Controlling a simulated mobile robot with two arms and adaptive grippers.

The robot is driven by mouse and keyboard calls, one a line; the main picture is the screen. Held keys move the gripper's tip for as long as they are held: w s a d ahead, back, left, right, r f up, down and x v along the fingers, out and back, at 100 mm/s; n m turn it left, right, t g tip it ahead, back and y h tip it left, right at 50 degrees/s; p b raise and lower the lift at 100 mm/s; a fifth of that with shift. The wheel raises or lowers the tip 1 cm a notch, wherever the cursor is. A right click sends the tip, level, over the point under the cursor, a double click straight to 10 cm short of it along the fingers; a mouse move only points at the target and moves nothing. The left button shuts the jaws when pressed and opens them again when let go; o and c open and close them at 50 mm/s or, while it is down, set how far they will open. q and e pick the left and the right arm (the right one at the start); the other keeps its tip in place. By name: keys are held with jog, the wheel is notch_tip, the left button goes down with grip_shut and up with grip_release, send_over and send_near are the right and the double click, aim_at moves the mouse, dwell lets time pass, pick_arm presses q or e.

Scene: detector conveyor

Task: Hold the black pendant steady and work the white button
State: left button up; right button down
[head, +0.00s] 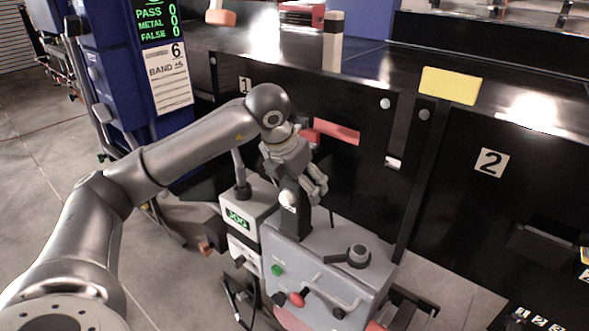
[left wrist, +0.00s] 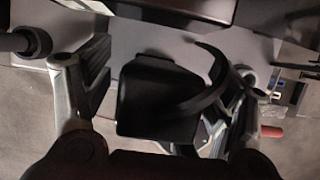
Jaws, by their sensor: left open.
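The black pendant (head: 294,222) stands upright on top of the grey control box. A small white round spot, which looks like the white button (head: 288,199), shows on its near face. My left gripper (head: 304,190) is open and points down at the pendant's upper part. In the left wrist view the black pendant (left wrist: 152,98) lies between the two spread fingers of my left gripper (left wrist: 150,100). I cannot tell if either finger touches it. The button does not show clearly in the left wrist view. My right gripper is not in view.
The grey control box (head: 335,262) carries a black lever knob (head: 358,254), a green button (head: 278,270) and a red knob (head: 298,298). A white JOG box (head: 250,215) with an upright stick is at its left. The black conveyor panel (head: 345,120) rises close behind.

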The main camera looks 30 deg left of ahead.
pick_arm(q)
jog(key=shift+w+f, duration=0.1)
jog(key=shift+f, duration=0.3)
jog(key=shift+c, duration=0.2)
jog(key=c, duration=1.2)
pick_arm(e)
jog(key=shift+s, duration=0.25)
pick_arm(q)
jog(key=shift+c, duration=0.2)
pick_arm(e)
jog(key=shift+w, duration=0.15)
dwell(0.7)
